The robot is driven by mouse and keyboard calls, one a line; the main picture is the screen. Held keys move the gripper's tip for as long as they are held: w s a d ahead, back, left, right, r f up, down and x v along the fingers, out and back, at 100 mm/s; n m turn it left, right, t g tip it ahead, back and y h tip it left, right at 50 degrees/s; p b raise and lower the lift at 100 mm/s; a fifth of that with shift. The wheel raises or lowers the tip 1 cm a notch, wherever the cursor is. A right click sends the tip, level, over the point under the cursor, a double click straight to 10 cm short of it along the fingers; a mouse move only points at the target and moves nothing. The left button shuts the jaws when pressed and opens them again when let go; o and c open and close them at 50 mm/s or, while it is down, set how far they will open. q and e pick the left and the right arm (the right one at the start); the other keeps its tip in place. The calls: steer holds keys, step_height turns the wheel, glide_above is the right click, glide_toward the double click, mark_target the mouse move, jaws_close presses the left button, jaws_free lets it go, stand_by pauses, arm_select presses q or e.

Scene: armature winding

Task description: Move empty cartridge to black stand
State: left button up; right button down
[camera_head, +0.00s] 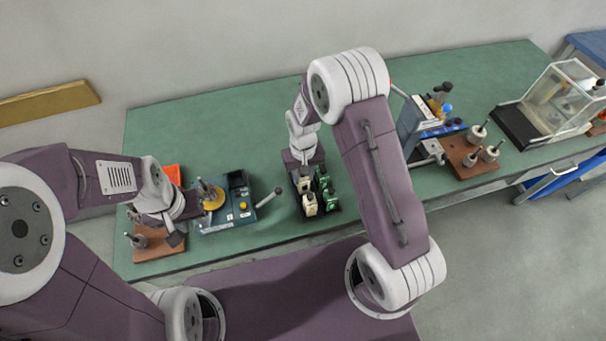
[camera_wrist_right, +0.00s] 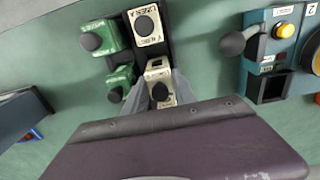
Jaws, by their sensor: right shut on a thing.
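The black stand (camera_wrist_right: 138,58) carries green cartridges (camera_wrist_right: 104,37) and a cream cartridge (camera_wrist_right: 146,26), each with a black knob. My right gripper (camera_wrist_right: 160,92) is shut on a second cream cartridge (camera_wrist_right: 157,68) by its knob, at the near end of the stand. I cannot tell whether this cartridge is seated or slightly raised, or which cartridge is empty. In the head view the cartridges (camera_head: 309,206) sit below my right wrist, which hides part of the stand. My left gripper (camera_head: 176,235) is over the left of the table, beside the blue machine; its fingers are unclear.
The blue machine (camera_head: 240,216) has a yellow part, a button and a lever reaching right. A brown board (camera_head: 153,247) with metal parts is at the left. Another brown board (camera_head: 465,170), a blue-grey device and a clear box (camera_head: 560,95) stand right. Green table between is free.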

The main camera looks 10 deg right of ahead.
steer(key=shift+f+b, duration=0.45)
steer(key=shift+f, duration=0.35)
steer(key=c, duration=0.9)
jaws_free()
steer(key=shift+r+p, duration=2.1)
steer(key=shift+r, duration=0.25)
